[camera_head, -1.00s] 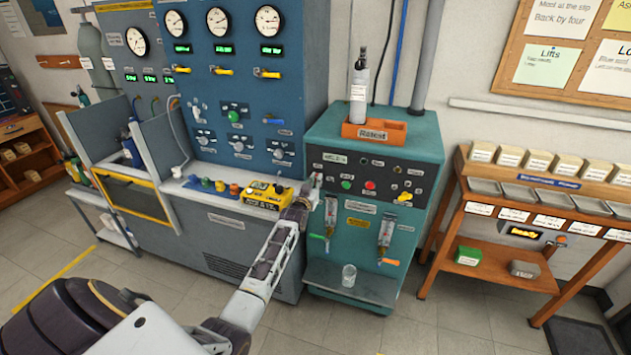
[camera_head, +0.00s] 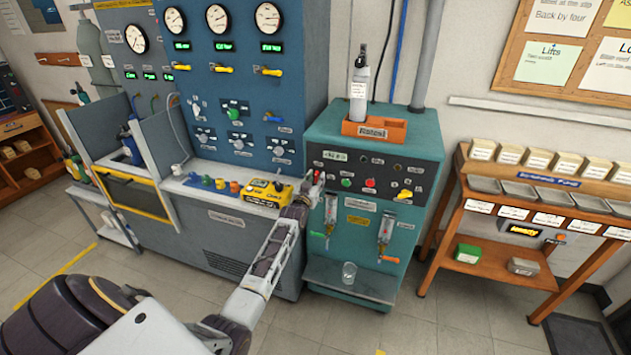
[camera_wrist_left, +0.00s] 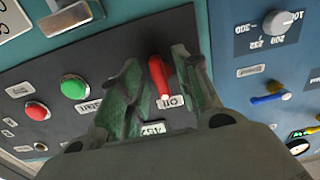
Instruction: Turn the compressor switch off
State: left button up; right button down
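The compressor switch appears to be the red lever (camera_wrist_left: 160,80) on the dark panel in the left wrist view. A small red part (camera_head: 320,175) shows at the upper left of the teal cabinet's panel in the head view. My left gripper (camera_wrist_left: 158,90) is open, with its fingers on either side of the red lever. The lever is close to the right finger; I cannot tell whether they touch. In the head view my left gripper (camera_head: 313,183) is small and close to the panel. My right gripper is not in view.
A green button (camera_wrist_left: 74,87) and a red button (camera_wrist_left: 38,111) sit left of the lever in the wrist view. The blue bench with gauges (camera_head: 240,110) stands left. Floor is clear in front.

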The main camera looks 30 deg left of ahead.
pick_arm(q)
jog(key=v, duration=1.2)
dwell(0.7)
jog(key=shift+f, duration=0.1)
dwell(0.5)
notch_tip(320, 180, down, 21)
jog(key=s+d+g+h, duration=0.2)
jog(key=s+d+g, duration=0.1)
jog(key=g, duration=0.1)
jog(key=s+d+f+m+g+h, duration=0.1)
jog(key=s+d+f+g, duration=0.3)
jog(key=f, duration=0.6)
jog(key=s+d+f+m, duration=0.1)
jog(key=s+d+f, duration=0.1)
jog(key=s+f, duration=0.6)
jog(key=s+d+f+m+g+h, duration=0.1)
jog(key=s+d+f+g, duration=0.1)
jog(key=s+f, duration=0.6)
jog(key=s+d+f+m+g, duration=0.1)
jog(key=s+d+f+g, duration=0.1)
jog(key=s+f, duration=0.6)
jog(key=s+f+g, duration=0.2)
jog(key=s+f, duration=0.1)
jog(key=s, duration=0.9)
jog(key=s+d+f+m+g, duration=0.1)
jog(key=s+f+g, duration=0.1)
jog(key=s, duration=1)
jog(key=shift+s+d+f, duration=0.35)
jog(key=shift+f, duration=0.55)
